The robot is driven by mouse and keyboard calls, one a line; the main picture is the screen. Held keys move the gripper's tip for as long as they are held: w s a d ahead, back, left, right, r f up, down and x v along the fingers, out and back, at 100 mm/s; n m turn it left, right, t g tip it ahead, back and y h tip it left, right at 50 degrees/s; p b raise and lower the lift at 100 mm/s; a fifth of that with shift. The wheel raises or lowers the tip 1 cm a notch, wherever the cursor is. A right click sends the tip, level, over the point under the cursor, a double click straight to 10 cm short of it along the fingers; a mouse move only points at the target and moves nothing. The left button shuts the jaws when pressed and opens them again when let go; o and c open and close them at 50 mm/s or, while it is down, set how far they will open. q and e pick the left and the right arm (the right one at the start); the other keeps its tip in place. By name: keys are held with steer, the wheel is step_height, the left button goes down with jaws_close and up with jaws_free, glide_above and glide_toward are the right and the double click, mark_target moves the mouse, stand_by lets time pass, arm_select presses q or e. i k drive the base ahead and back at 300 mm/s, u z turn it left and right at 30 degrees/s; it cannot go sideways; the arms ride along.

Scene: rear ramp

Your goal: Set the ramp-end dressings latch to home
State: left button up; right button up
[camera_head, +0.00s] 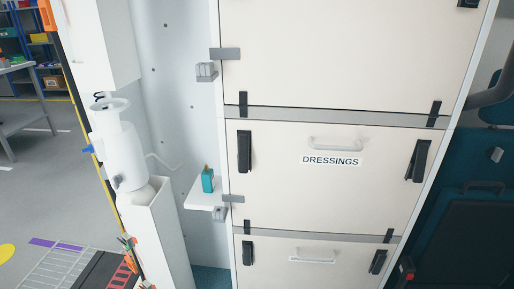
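The white panel labelled DRESSINGS (332,161) is in the middle of the head view, with a pale handle (335,144) above its label. A black latch (245,151) sits upright near its left edge. Another black latch (418,161) sits near its right edge and leans roughly along the slanting panel side. I cannot tell which of the two is at the ramp end, or how either is set. Neither of my grippers is in view.
Similar panels lie above (345,50) and below (290,272), with black latches. At left are a small shelf (205,203) with a teal bottle (208,181) and a white dispenser (122,155). Dark teal equipment (475,220) stands at right. Grey floor (40,200) is open at far left.

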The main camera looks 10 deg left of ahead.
mark_target(243, 158)
steer(key=k, duration=0.5)
steer(key=z, duration=0.7)
steer(key=i, duration=0.8)
steer(key=u, duration=0.5)
